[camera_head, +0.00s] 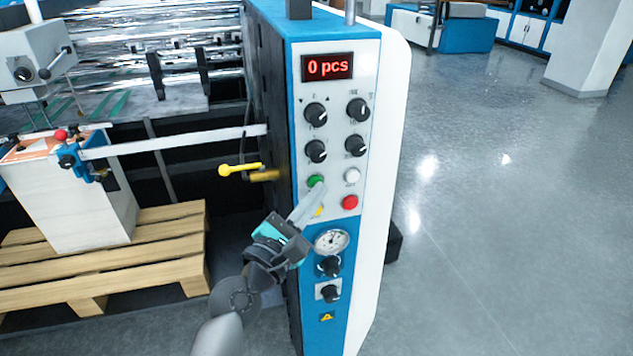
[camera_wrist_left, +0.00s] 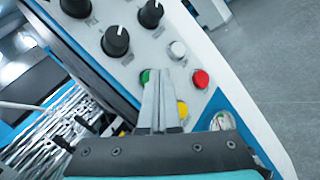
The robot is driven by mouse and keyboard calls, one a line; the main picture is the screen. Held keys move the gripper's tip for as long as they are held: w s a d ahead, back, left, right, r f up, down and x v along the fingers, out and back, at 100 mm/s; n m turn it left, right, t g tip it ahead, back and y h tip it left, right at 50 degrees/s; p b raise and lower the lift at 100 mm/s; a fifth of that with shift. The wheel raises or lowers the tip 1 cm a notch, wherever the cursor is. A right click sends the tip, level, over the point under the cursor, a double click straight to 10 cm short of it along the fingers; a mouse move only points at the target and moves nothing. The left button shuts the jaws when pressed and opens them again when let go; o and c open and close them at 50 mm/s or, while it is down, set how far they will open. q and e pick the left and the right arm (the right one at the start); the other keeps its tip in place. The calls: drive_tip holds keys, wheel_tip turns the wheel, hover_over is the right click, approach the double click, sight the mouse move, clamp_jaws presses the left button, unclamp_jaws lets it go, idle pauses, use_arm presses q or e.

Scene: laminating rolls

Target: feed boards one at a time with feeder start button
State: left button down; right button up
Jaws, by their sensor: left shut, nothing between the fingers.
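The control panel (camera_head: 336,120) of the machine has a red display (camera_head: 327,67) reading "0 pcs". A green button (camera_head: 315,181) is on its left side, beside a white button (camera_head: 352,175) and a red button (camera_head: 349,202). My left gripper (camera_head: 316,190) is shut and empty, its fingertips at the lower edge of the green button. In the left wrist view the fingers (camera_wrist_left: 160,75) partly cover the green button (camera_wrist_left: 145,76); whether they touch it I cannot tell. A stack of boards (camera_head: 70,200) stands on a wooden pallet (camera_head: 150,215) at left. My right gripper is not in view.
Several black knobs (camera_head: 316,114) sit above the buttons. A pressure gauge (camera_head: 331,241) is lower down. A yellow lever (camera_head: 240,169) sticks out left of the panel. The floor at right (camera_head: 500,220) is clear.

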use_arm(q)
drive_tip(key=shift+s+d, duration=0.15)
drive_tip(key=shift+s, duration=0.45)
